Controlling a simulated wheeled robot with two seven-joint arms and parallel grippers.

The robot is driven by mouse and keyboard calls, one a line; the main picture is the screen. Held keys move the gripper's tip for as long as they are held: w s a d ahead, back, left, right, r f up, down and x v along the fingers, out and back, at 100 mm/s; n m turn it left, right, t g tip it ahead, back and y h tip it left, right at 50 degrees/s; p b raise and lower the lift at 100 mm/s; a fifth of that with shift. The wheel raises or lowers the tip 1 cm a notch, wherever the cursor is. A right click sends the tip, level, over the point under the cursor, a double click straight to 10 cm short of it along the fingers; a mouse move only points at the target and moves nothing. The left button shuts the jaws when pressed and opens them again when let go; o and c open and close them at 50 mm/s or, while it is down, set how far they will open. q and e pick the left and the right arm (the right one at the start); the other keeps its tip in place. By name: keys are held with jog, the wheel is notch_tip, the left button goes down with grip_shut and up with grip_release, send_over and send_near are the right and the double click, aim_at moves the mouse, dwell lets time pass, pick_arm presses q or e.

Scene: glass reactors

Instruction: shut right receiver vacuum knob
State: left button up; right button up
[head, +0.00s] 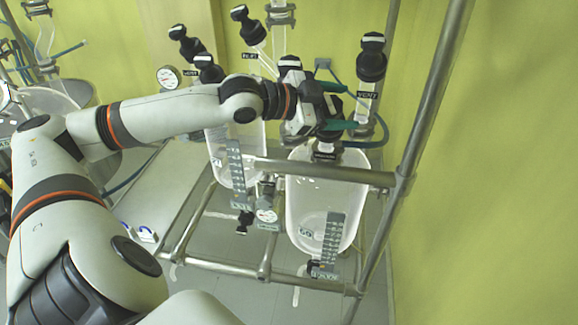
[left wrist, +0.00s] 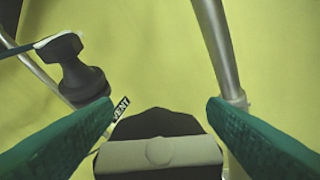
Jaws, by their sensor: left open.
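The right receiver (head: 325,205) is a clear glass vessel at the lower middle of the head view. My left gripper (head: 351,106) is above it, with its green fingers apart and pointing right. A black vent knob (head: 372,58) stands up beyond the fingertips, apart from them; it also shows at the upper left in the left wrist view (left wrist: 80,72). I cannot pick out the vacuum knob for certain; my gripper and wrist cover part of the receiver's top. In the left wrist view, a dark shape with a grey bar lies low between the open fingers (left wrist: 160,106); I cannot tell what it is.
A steel frame post (head: 425,115) rises right of the right receiver, and a crossbar (head: 340,174) runs in front of it. The left receiver (head: 222,160) stands to its left. Other black knobs (head: 246,22) and a gauge (head: 169,77) are behind my arm.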

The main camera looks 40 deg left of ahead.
pick_arm(q)
jog(key=shift+n+t+y, duration=0.6)
jog(key=shift+n, duration=0.2)
